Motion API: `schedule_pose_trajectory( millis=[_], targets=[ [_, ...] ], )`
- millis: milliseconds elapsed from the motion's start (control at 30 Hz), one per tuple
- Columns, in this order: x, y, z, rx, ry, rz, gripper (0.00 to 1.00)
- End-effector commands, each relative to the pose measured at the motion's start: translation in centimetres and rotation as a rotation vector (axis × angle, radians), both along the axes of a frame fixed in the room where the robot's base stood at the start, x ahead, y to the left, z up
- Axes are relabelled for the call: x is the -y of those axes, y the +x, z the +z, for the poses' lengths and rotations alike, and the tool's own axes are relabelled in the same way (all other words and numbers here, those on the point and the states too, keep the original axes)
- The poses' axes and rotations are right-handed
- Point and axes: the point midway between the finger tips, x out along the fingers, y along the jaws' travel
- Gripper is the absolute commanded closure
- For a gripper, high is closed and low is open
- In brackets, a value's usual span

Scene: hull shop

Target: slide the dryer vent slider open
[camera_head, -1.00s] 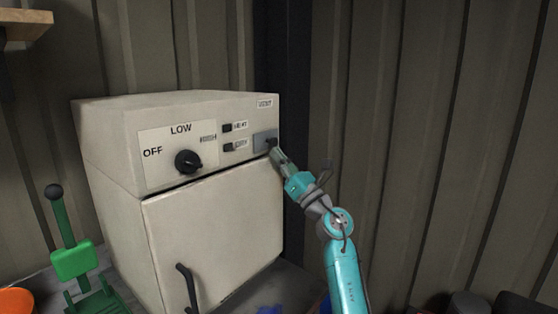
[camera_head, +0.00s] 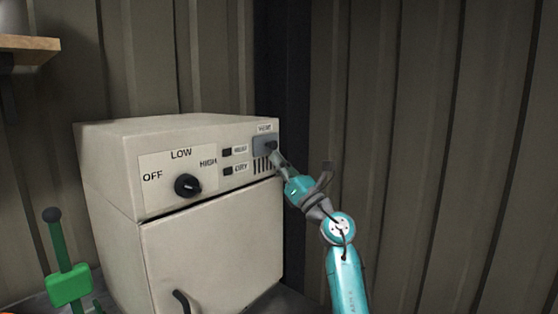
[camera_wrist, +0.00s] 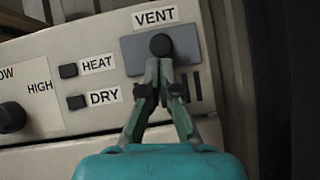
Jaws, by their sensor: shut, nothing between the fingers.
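The dryer (camera_head: 220,240) is a cream box with a control panel along its top. The vent slider is a grey plate (camera_head: 260,145) with a dark round knob, just under the VENT label at the panel's right end. Dark vent slots (camera_head: 262,165) show below the plate. In the wrist view the plate (camera_wrist: 132,56) and its knob (camera_wrist: 161,44) are straight ahead. My gripper (camera_head: 275,154) is shut and empty. In the wrist view its fingertips (camera_wrist: 160,64) are together at the knob's lower edge, seemingly touching it, and cover some of the slots.
The HEAT button (camera_wrist: 68,71) and DRY button (camera_wrist: 76,102) are left of the slider, with the dial (camera_head: 188,185) further left. A green lever (camera_head: 69,286) stands at the lower left. A wooden shelf (camera_head: 28,43) is at upper left. Corrugated wall stands close on the right.

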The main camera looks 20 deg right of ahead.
Motion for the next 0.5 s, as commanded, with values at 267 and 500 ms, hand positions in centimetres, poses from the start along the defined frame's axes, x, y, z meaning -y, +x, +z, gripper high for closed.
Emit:
schedule_pose_trajectory(
  millis=[267,500],
  targets=[
    [0.2,-2.2,-4.4,-0.003,0.001,-0.002,1.0],
    [2.2,-5.6,-7.1,-0.004,0.001,-0.001,1.0]
  ],
)
